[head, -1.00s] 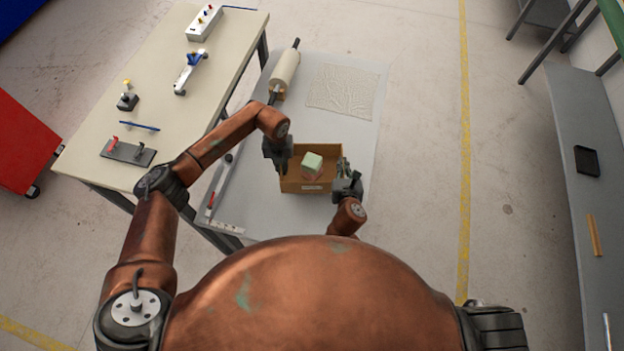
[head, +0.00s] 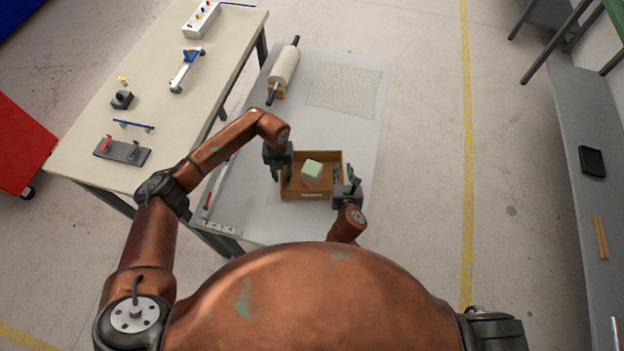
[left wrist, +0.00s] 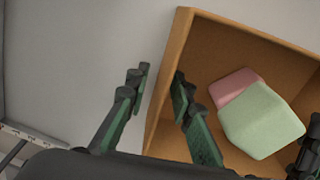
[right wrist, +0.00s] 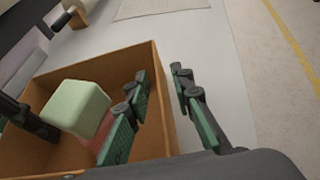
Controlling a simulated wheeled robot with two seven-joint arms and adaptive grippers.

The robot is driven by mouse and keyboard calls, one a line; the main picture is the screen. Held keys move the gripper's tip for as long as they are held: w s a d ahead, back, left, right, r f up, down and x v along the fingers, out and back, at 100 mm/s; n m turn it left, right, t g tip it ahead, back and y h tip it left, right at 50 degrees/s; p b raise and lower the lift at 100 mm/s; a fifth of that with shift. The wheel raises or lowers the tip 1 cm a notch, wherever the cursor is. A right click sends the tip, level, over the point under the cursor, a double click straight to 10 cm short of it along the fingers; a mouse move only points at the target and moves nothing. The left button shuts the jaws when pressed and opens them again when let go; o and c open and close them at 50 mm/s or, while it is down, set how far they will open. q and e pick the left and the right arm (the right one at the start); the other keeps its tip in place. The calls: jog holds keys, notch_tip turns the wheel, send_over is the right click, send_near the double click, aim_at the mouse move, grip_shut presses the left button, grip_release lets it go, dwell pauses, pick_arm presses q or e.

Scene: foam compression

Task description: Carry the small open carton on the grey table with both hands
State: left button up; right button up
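The small open carton (head: 313,196) is brown and stands on the grey table (head: 360,135). A pale green block (head: 312,168) lies inside it on a pink block (left wrist: 236,83). My left gripper (head: 279,165) is open at the carton's left wall. In the left wrist view (left wrist: 160,100) its fingers stand apart on either side of that wall, one inside and one outside. My right gripper (head: 347,180) is open at the right wall. In the right wrist view (right wrist: 160,105) its fingers also straddle the wall, with gaps visible. Neither grips the carton.
A roller (head: 285,66) and a textured sheet (head: 344,89) lie at the back of the grey table. A cream workbench (head: 160,90) with several tools stands to the left. The table is clear between the carton and the sheet.

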pick_arm(q)
jog(key=r, duration=1.1)
jog(key=shift+w, duration=0.3)
jog(key=shift+r, duration=0.45)
pick_arm(e)
jog(key=shift+s, duration=0.1)
jog(key=v, duration=1.1)
jog(key=shift+s+r, duration=0.25)
jog(key=shift+s, duration=0.05)
